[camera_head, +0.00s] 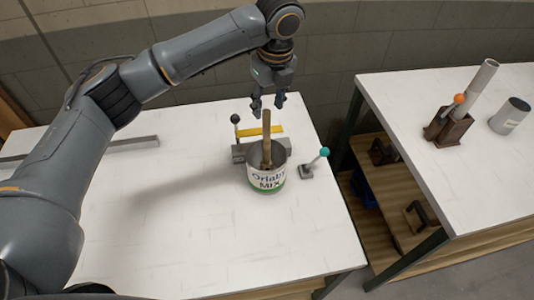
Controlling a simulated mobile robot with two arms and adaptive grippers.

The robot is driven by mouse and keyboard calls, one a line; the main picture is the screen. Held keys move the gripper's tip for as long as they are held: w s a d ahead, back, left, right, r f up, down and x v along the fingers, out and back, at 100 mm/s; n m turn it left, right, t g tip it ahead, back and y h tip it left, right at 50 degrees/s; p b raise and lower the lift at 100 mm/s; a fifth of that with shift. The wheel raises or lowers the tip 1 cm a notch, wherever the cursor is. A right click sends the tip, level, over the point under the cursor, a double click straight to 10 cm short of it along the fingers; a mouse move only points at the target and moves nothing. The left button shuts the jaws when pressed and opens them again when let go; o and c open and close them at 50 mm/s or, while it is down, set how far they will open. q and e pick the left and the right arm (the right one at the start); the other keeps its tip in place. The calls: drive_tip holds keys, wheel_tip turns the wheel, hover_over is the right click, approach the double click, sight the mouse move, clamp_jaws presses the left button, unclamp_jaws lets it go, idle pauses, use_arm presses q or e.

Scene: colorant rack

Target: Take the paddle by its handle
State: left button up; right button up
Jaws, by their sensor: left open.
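The paddle (266,135) has a light brown wooden handle and stands in a white mix can (267,182) with a green band on the white table. Its lower end is hidden inside the can. My left gripper (268,106) points down just above the top of the handle. Its fingers are open and look close to the handle tip; I cannot tell whether they touch it. My right gripper is out of view.
Behind the can is a grey fixture (239,152) with a yellow bar (259,132) and a black-knobbed lever (235,119). A teal-knobbed lever (324,152) stands right of the can. A second table (450,125) is at the right, across a gap.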

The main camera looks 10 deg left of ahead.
sight(267, 112)
use_arm(q)
drive_tip(key=f, duration=0.3)
drive_tip(key=shift+w+a, duration=0.2)
drive_tip(key=shift+w, duration=0.15)
drive_tip(key=f+p, duration=0.1)
drive_tip(key=f, duration=0.2)
drive_tip(key=f+p, duration=0.1)
drive_tip(key=f, duration=0.1)
drive_tip(key=shift+w+a+p, duration=0.1)
drive_tip(key=shift+a+p, duration=0.2)
drive_tip(key=shift+f, duration=0.2)
drive_tip(key=shift+r, duration=0.1)
clamp_jaws()
